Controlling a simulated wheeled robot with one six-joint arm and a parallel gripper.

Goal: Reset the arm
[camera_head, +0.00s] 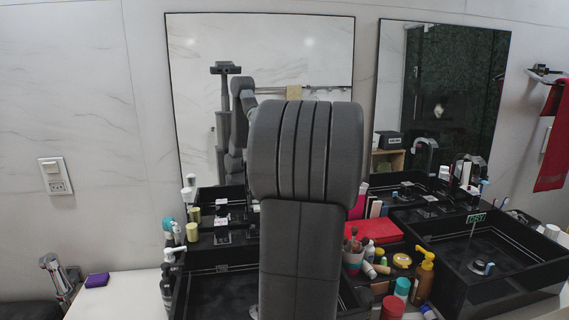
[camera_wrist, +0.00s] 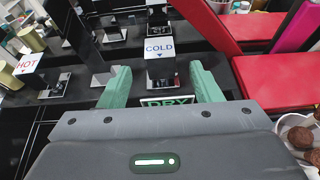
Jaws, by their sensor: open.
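My gripper (camera_wrist: 162,88) shows in the wrist view with its two green fingers spread apart and nothing between them touching both. It is over the black sink area, near a block labelled COLD (camera_wrist: 160,48) and a green-and-white DRY sign (camera_wrist: 167,101). A block labelled HOT (camera_wrist: 28,63) stands to the left. In the head view my arm rises in the middle and hides much of the left sink (camera_head: 208,292); my gripper is hidden there.
The right sink (camera_head: 480,262) has a small blue-topped item inside. Bottles, a cup of brushes (camera_head: 353,257) and a red case (camera_head: 374,231) crowd the counter between the sinks. Two mirrors stand behind. A purple box (camera_head: 97,280) lies on the white counter at left.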

